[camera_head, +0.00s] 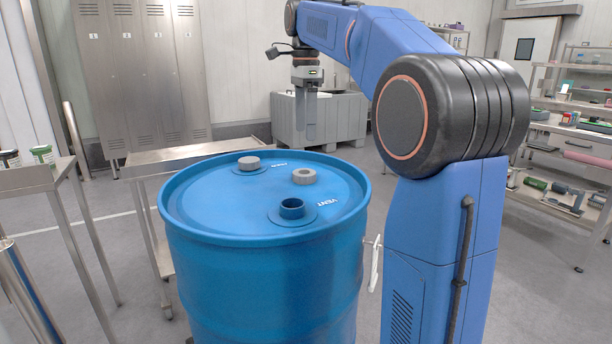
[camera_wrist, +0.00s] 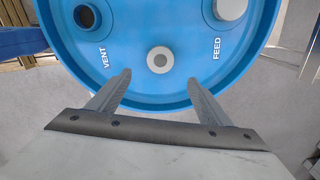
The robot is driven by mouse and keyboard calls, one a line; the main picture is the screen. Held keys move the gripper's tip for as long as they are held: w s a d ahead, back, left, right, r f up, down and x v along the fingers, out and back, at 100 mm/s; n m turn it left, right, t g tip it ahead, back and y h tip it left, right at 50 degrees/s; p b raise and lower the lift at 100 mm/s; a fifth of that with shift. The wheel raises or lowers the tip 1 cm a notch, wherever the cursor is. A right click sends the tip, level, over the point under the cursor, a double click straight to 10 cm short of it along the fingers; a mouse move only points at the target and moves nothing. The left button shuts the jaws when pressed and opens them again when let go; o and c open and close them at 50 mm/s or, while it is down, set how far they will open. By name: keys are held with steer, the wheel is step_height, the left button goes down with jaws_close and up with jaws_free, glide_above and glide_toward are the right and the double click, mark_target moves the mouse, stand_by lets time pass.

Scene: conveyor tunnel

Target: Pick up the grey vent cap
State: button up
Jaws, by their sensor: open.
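The grey vent cap (camera_head: 303,177) lies loose on the lid of the blue drum (camera_head: 265,285), between the VENT and FEED fittings. It is a round grey ring with a darker centre, and shows in the wrist view (camera_wrist: 160,52) just beyond the fingertips. The VENT opening (camera_head: 292,208) is uncovered. Another grey cap (camera_head: 249,163) sits on the FEED fitting. My gripper (camera_head: 306,138) points down above the far side of the drum, apart from the vent cap. In the wrist view its two fingers (camera_wrist: 158,78) are spread with nothing between them.
A steel table (camera_head: 205,152) stands behind and left of the drum, and another (camera_head: 25,180) at the far left. A grey bin (camera_head: 345,118) stands behind. Loaded shelves (camera_head: 570,125) line the right side. The drum lid around the loose cap is clear.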

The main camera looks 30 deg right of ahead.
glide_above(303, 172)
steer(key=f, duration=0.7)
steer(key=shift+s+d, duration=0.2)
steer(key=shift+w+a+f, duration=0.1)
steer(key=shift+a+f, duration=0.05)
steer(key=shift+f, duration=1.25)
steer(key=shift+a+f, duration=0.1)
steer(key=shift+f, duration=1.25)
steer(key=c, duration=1.1)
